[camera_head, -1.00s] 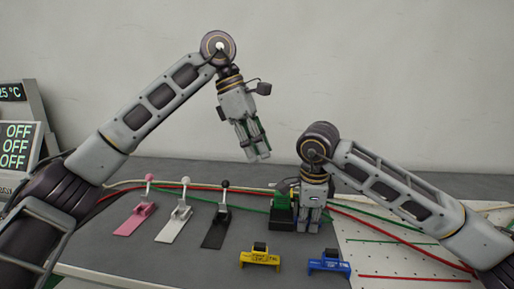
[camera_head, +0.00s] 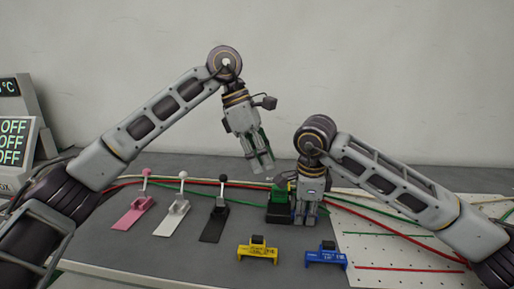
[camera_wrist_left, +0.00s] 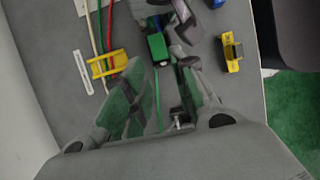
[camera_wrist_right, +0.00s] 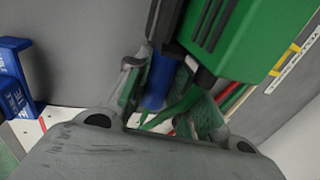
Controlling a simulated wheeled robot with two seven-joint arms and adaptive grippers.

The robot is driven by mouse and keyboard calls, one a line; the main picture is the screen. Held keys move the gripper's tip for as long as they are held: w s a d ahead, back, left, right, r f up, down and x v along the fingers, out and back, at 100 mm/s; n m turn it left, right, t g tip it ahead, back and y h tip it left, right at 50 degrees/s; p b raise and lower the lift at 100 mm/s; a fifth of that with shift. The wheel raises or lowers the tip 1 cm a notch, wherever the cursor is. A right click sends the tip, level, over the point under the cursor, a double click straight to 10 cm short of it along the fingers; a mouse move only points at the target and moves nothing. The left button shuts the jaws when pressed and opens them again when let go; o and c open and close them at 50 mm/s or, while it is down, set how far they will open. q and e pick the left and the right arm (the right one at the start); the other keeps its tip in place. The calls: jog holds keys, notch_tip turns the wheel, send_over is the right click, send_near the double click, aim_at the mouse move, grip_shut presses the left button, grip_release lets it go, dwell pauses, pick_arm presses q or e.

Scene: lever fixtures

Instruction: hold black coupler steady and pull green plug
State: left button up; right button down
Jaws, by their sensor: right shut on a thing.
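The green plug (camera_head: 279,192) sits at the top of the black coupler (camera_head: 279,214) near the middle of the table. The plug also shows as a green block in the left wrist view (camera_wrist_left: 157,47). My right gripper (camera_head: 306,216) is low at the coupler's right side. In the right wrist view its fingers (camera_wrist_right: 162,95) are shut on a blue part (camera_wrist_right: 158,80) that adjoins the coupler's black body; the exact contact is partly hidden. My left gripper (camera_head: 262,165) is open and empty, pointing down, above and slightly left of the plug, not touching it.
Pink (camera_head: 133,211), white (camera_head: 173,216) and black (camera_head: 215,222) lever fixtures stand to the left. Yellow (camera_head: 258,253) and blue (camera_head: 326,258) blocks lie in front. Red and green cables cross behind. A white perforated board (camera_head: 400,262) lies at right.

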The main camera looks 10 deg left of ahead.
aim_at(274, 186)
pick_arm(q)
jog(key=shift+x, duration=3.8)
grip_shut()
